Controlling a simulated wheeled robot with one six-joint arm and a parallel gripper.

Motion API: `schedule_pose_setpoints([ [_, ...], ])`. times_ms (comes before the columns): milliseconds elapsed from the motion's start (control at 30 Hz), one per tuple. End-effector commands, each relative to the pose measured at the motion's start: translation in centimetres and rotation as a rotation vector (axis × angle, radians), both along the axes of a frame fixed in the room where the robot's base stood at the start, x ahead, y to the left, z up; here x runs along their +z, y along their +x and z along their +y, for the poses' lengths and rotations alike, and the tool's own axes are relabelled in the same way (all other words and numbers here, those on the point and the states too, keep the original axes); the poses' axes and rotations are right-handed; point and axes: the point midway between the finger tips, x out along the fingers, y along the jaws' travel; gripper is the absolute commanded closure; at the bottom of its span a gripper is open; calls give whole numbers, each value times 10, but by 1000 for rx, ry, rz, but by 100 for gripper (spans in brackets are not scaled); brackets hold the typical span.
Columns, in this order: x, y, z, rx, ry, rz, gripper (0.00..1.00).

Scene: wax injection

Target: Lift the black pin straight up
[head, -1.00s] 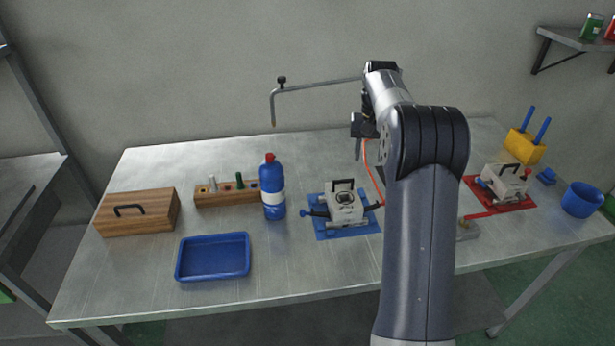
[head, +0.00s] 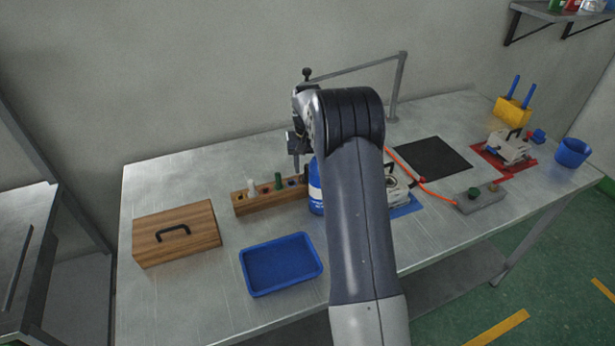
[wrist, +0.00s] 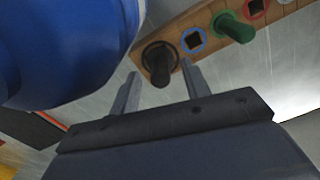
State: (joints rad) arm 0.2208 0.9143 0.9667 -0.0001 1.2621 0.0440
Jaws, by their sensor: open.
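The black pin (wrist: 160,62) stands in a black-ringed hole at the end of the wooden block (wrist: 210,22) in the wrist view. In the head view the block (head: 243,204) shows, but the black pin is hidden by my arm and gripper. My gripper (wrist: 160,82) is open and empty. Its two fingers point at the pin, with the pin lying between and just beyond the fingertips. I cannot tell how far above the pin they are. In the head view my gripper (head: 299,162) is over the block's right end.
A blue bottle (wrist: 65,45) stands close to my left finger; it is partly hidden in the head view (head: 315,190). A green pin (wrist: 232,27) and an empty blue-ringed square hole (wrist: 193,41) share the block. A blue tray (head: 281,290) and wooden box (head: 177,250) lie nearby.

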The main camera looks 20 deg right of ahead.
Motion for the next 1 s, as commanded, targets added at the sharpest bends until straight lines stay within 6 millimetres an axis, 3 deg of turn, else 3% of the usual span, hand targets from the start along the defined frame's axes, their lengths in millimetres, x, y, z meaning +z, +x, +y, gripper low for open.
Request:
schedule_pose_setpoints([
  [133,-13,0,0,0,0,-1,55],
  [367,-15,0,0,0,-1,-2,55],
  [900,-14,0,0,0,-1,-2,99],
  [1000,-14,0,0,0,-1,-2,100],
])
